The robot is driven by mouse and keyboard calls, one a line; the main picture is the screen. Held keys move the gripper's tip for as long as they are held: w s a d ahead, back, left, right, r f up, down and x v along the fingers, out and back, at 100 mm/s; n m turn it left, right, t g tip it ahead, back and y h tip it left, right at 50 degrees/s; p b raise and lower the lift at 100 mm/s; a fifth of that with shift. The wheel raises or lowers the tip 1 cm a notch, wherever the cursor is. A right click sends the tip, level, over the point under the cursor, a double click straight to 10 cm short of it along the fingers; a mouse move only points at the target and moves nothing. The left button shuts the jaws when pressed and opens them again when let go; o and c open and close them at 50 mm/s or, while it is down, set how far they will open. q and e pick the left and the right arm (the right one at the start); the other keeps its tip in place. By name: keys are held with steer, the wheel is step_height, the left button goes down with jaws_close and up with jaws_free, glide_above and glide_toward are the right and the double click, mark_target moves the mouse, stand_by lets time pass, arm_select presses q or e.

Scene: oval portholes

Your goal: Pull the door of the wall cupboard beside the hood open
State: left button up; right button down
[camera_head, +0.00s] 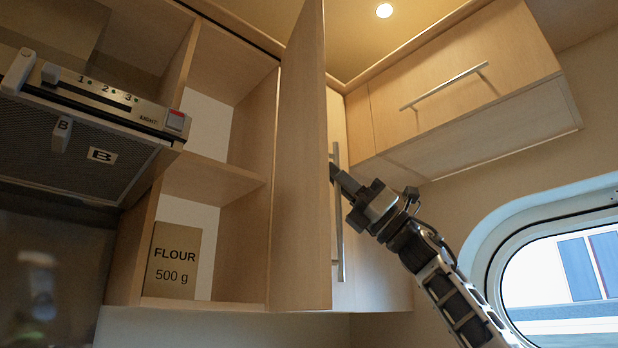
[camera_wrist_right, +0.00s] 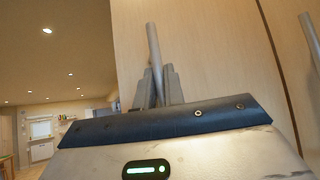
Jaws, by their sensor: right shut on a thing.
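The wall cupboard's door (camera_head: 300,170) stands swung out, seen nearly edge-on to the right of the hood (camera_head: 90,110). Behind it the cupboard's shelves (camera_head: 215,180) are exposed. A vertical metal bar handle (camera_head: 340,240) shows beside the door's outer edge. My right gripper (camera_head: 337,175) reaches in from the lower right and is shut on the handle. In the right wrist view, the gripper's fingers (camera_wrist_right: 153,88) close around the handle bar (camera_wrist_right: 153,45), in front of the pale wooden door (camera_wrist_right: 210,60). My left gripper is not in view.
A flour box (camera_head: 173,262) stands on the lower shelf. A closed upper cupboard (camera_head: 460,75) with a bar handle is at right, above an oval porthole (camera_head: 560,270). Another handle (camera_wrist_right: 311,40) shows at the right wrist view's right edge.

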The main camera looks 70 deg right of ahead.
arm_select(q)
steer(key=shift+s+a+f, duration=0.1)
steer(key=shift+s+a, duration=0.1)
arm_select(e)
steer(key=shift+s+d, duration=0.3)
steer(key=shift+d, duration=0.1)
steer(key=c, duration=1.5)
jaws_free()
steer(key=shift+w+y, duration=0.1)
steer(key=shift+y, duration=0.3)
